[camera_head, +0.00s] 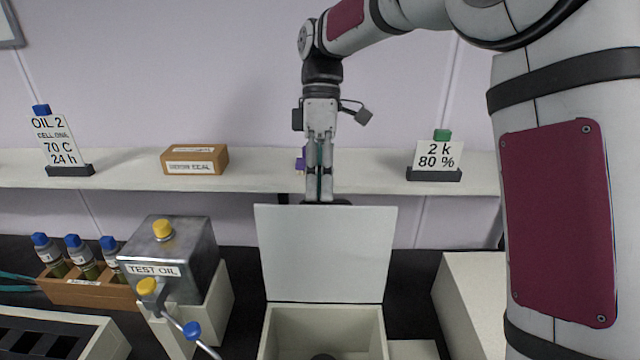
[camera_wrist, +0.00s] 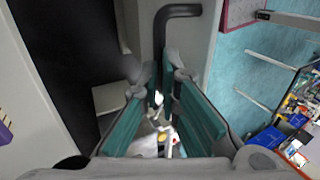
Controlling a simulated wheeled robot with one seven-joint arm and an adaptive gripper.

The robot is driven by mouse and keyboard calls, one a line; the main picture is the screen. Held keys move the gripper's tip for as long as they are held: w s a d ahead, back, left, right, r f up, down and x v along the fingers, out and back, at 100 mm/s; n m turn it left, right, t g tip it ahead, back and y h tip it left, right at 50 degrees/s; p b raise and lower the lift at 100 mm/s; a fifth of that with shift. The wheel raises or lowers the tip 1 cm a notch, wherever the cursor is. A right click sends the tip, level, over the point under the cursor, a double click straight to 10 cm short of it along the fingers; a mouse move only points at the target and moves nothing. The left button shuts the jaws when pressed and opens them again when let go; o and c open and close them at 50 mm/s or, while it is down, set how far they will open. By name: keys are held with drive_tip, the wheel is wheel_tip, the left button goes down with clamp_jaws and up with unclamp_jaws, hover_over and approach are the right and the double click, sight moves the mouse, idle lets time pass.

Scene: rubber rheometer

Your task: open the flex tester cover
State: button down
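The flex tester cover (camera_head: 325,253) is a pale flat panel that stands raised, nearly upright, at the back of the open box-shaped tester (camera_head: 374,328). My gripper (camera_head: 319,198) points down at the cover's top edge, and its fingertips are partly hidden behind it. In the wrist view, a dark bent handle (camera_wrist: 160,38) lies just beyond my gripper (camera_wrist: 163,75). The teal finger pads stand apart with a gap between them. I cannot tell whether a finger touches the handle.
A metal TEST OIL can (camera_head: 185,250) and a rack (camera_head: 85,292) of blue-capped bottles stand left of the tester. A white block (camera_head: 470,300) stands to its right. A wall shelf (camera_head: 270,175) behind carries a brown box (camera_head: 195,160) and labelled cards.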

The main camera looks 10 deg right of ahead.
drive_tip(key=c, duration=1.7)
unclamp_jaws()
drive_tip(key=shift+s+d+f+g, duration=0.1)
drive_tip(key=shift+s+f+g, duration=0.1)
drive_tip(key=shift+f, duration=0.35)
drive_tip(key=shift+s+f+g, duration=0.1)
drive_tip(key=shift+f+g, duration=0.1)
drive_tip(key=shift+f, duration=0.35)
drive_tip(key=v, duration=1.2)
drive_tip(key=shift+r, duration=0.15)
